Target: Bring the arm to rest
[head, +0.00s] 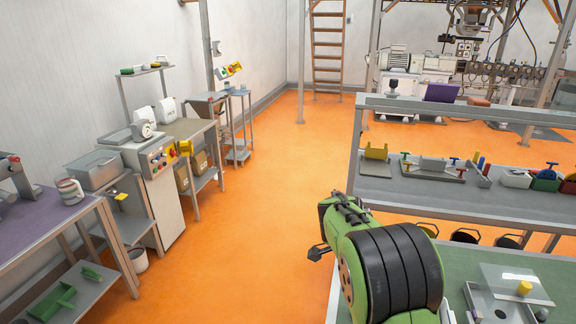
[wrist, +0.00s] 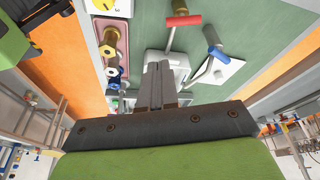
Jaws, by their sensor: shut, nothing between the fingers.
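My gripper (wrist: 158,72) is in the middle of the wrist view. Its two grey fingers lie side by side, shut, with nothing between them. Behind the fingertips in that view lies a green work surface (wrist: 230,22) with fittings on it. I cannot tell how far the fingers are from these, but nothing is held. In the head view my green arm with black bands is folded at the lower right, beside the green-topped table (head: 480,268). The fingers cannot be made out there.
A grey shelf bench (head: 410,190) with small coloured parts stands behind the arm. A clear plate (head: 505,280) and a yellow piece (head: 524,288) are on the green table. Benches and a control cabinet (head: 160,200) line the left wall. The orange floor (head: 250,240) between is open.

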